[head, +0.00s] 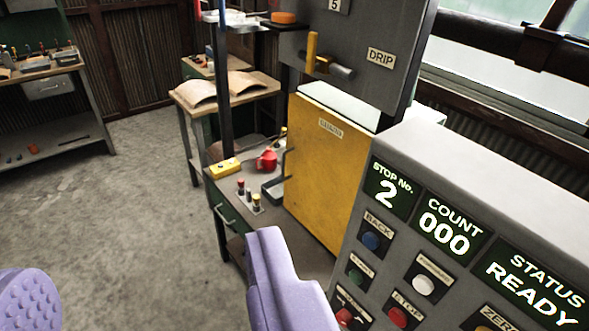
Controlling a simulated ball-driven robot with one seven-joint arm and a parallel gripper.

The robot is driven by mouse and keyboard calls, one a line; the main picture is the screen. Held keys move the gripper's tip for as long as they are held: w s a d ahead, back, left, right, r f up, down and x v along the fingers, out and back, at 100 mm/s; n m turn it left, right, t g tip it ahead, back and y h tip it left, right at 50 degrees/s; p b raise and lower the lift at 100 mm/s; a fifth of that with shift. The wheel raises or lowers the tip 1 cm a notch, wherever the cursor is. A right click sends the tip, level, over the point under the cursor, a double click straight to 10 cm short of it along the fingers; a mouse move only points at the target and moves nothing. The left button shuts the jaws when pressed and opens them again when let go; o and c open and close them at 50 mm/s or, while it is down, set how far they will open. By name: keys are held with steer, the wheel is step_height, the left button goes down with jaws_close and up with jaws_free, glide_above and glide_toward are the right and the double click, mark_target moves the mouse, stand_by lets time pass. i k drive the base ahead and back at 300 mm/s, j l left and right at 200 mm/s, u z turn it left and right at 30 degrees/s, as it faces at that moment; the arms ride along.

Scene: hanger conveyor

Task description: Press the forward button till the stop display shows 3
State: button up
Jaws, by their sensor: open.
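The control panel (463,180) stands at the lower right, tilted in view. Its stop display (391,190) reads 2, its count display (443,232) reads 000 and its status display (530,282) reads READY. A blue button (371,241) sits under the label BACK. To its lower right is a white button (423,286); the label above it is too small to read surely. A green button (355,276) and red buttons (398,317) are lower. My gripper (148,278) is open and empty, its two purple fingers wide apart, left of the panel and not touching it.
A yellow guard door (330,165) and a grey DRIP panel (365,50) stand behind the control panel. A bench with a yellow box (225,168) and a red can (267,160) lies beyond my gripper. The concrete floor (120,220) at left is clear.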

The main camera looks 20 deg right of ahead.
mark_target(422, 285)
steer(key=z, duration=0.9)
